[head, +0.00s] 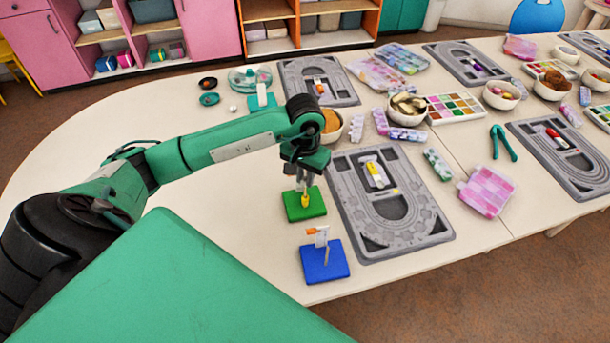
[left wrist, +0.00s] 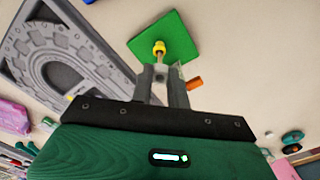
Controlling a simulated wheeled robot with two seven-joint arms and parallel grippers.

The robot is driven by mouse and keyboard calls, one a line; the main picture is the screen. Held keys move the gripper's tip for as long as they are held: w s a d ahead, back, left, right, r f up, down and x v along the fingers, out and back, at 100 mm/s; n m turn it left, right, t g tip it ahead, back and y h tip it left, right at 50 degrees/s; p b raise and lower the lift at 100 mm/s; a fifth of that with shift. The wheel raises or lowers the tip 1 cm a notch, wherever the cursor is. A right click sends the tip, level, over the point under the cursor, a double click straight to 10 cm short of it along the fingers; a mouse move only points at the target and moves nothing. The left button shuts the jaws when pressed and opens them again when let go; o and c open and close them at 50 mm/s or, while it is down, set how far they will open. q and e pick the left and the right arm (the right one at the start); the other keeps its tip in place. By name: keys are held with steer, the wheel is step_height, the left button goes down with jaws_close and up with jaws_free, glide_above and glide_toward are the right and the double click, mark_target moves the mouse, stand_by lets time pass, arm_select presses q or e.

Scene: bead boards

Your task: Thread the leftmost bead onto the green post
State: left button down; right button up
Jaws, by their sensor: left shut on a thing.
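The green board (head: 318,212) lies on the table under my left gripper (head: 304,190), which points down. A yellow bead (head: 305,200) sits at its fingertips, over the middle of the board. In the left wrist view the bead (left wrist: 159,47) shows in front of the fingertips (left wrist: 161,68), against the green board (left wrist: 182,38). The gripper is shut on the bead. The green post is hidden by the bead and fingers, so I cannot tell whether the bead is around it. My right gripper is not in view.
A blue board (head: 325,268) with an upright post and an orange-tipped piece stands nearer the front edge. A grey bead tray (head: 430,225) lies close on the right. An unclear orange piece (left wrist: 194,82) shows beside my fingers. Bare table lies left of the green board.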

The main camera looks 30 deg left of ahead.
arm_select(q)
steer(key=shift+f+b, duration=0.45)
steer(key=shift+b, duration=0.05)
stand_by(0.5)
